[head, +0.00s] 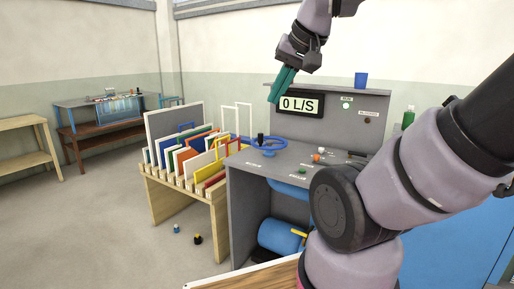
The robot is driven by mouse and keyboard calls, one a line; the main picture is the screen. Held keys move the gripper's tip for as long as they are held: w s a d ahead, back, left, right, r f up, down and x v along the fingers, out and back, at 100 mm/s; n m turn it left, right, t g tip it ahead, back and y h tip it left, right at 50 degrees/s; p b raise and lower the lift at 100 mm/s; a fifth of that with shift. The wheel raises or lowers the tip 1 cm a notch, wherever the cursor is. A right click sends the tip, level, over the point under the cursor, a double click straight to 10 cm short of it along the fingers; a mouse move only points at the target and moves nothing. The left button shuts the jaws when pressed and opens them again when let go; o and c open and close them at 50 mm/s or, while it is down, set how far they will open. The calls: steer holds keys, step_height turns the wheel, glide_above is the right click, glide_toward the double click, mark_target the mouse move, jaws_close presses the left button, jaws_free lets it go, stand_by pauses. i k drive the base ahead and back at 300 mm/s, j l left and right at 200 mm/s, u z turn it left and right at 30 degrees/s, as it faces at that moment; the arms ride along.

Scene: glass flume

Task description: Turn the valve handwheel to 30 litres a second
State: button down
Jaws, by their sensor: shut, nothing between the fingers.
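The blue valve handwheel (268,143) lies flat on top of the grey console (312,164), near its left end. A black knob stands up on its rim. The display (300,105) on the console's back panel reads 0 L/S. My gripper (274,101) hangs from the top of the head view with teal fingers pointing down. It is shut and empty, above the handwheel and apart from it, and it overlaps the left edge of the display in the picture.
A blue cup (361,79) stands on the back panel's ledge. A wooden rack (217,223) of coloured panels stands left of the console. Two small items lie on the floor, which is otherwise clear at left.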

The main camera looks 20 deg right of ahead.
mark_target(260, 139)
steer(key=i+l, duration=0.1)
steer(key=i, duration=0.5)
steer(key=i+l, duration=0.1)
steer(key=i, duration=0.5)
